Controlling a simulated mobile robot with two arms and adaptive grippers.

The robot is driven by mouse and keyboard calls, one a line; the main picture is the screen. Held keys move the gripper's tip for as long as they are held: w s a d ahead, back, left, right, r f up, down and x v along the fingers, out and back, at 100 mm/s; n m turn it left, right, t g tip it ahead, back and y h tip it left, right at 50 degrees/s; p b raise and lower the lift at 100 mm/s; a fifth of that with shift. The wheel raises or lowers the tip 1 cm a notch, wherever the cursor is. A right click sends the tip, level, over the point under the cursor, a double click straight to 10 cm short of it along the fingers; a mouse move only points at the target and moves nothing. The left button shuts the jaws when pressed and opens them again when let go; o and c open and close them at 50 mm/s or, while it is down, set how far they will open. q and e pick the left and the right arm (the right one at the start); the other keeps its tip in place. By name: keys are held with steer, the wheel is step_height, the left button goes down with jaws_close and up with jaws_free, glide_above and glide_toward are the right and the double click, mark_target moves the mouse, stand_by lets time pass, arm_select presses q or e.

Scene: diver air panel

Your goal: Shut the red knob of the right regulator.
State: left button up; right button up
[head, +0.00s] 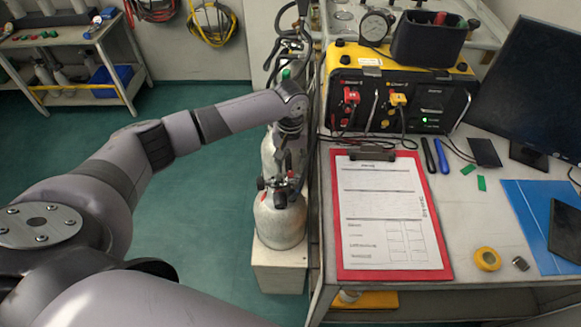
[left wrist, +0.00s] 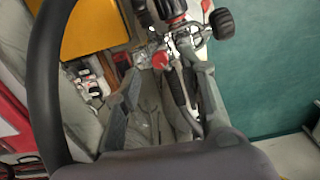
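My left arm reaches in from the left in the head view, and my left gripper (head: 287,155) points down over the grey gas cylinders (head: 280,222) beside the bench. In the left wrist view the two fingers of the gripper (left wrist: 163,88) are spread apart, with no object held. A red knob (left wrist: 160,60) shows between and just beyond the fingertips, next to metal fittings and a dark hose. A black knob (left wrist: 222,22) sits to its upper right. In the head view a regulator (head: 278,190) tops the front cylinder; my gripper partly hides the fittings behind it. I cannot tell which is the right regulator.
The bench (head: 466,212) on the right holds a red clipboard (head: 434,255), a yellow and black air panel (head: 345,92), and a monitor (head: 530,85). Its edge runs close beside the cylinders. The green floor (head: 190,225) left of them is clear.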

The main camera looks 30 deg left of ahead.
mark_target(290, 172)
arm_select(q)
steer(key=shift+f, duration=1.6)
jaws_close()
